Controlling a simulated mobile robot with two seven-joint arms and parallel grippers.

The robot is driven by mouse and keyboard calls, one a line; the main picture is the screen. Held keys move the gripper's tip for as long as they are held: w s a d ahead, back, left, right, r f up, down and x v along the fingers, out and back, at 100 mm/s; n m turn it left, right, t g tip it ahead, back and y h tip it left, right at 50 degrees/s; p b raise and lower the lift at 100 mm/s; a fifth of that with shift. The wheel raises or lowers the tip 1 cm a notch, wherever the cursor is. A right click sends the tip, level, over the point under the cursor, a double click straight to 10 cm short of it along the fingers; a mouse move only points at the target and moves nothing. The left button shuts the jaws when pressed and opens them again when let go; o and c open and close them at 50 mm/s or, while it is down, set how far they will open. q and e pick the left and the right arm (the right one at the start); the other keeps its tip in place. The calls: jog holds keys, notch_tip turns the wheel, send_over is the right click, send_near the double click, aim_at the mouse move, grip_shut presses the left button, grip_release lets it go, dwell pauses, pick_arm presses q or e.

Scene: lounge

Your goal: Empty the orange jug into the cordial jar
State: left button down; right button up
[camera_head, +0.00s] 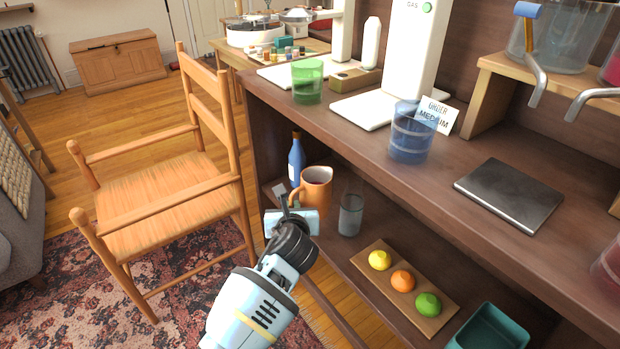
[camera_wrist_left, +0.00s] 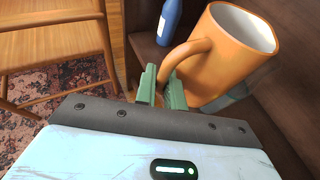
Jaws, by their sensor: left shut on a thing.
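The orange jug (camera_head: 317,190) stands upright on the lower shelf of the brown counter. It also shows large in the left wrist view (camera_wrist_left: 232,55), its handle toward me. My left gripper (camera_head: 284,200) is shut on the jug's handle, its green fingers (camera_wrist_left: 162,88) on either side of the handle's lower part. The jug's contents cannot be made out. At the upper right, a glass jar (camera_head: 560,45) with a metal tap and blue lever stands on a wooden riser; a second tapped jar with red contents is cut off by the edge. I cannot tell which is the cordial jar.
A blue bottle (camera_head: 296,160) and a clear glass (camera_head: 351,214) stand close beside the jug. A fruit board (camera_head: 380,262) and a teal bin (camera_head: 490,330) are nearer. The counter (camera_head: 480,155) above overhangs the shelf and holds green and blue cups. A wooden chair (camera_head: 165,190) stands left.

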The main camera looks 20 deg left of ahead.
pick_arm(q)
jog(key=shift+n+y, duration=0.3)
jog(key=shift+y, duration=0.1)
jog(key=s+r, duration=0.1)
jog(key=s+d+r, duration=0.1)
jog(key=r, duration=0.1)
jog(key=s+r, duration=0.1)
jog(key=s, duration=0.1)
jog(key=shift+s+d+r, duration=0.1)
jog(key=shift+d+r, duration=0.1)
jog(key=shift+d, duration=0.05)
pick_arm(e)
jog(key=shift+s, duration=0.35)
jog(key=shift+c, duration=0.8)
pick_arm(q)
jog(key=s+a+r+n+g+y, duration=0.1)
jog(key=s+r, duration=0.3)
jog(key=s, duration=0.4)
jog(key=s+a+r+n+g+y, duration=0.1)
jog(key=s+r+n+g+y, duration=0.1)
jog(key=s, duration=0.7)
jog(key=s+r+n+g+y, duration=0.1)
jog(key=s+r+n+y, duration=0.1)
jog(key=s+r, duration=0.4)
jog(key=s, duration=0.3)
jog(key=shift+s+a+r+n, duration=0.25)
jog(key=shift+a+r+n, duration=0.05)
jog(key=shift+a+n, duration=0.1)
jog(key=shift+s, duration=0.1)
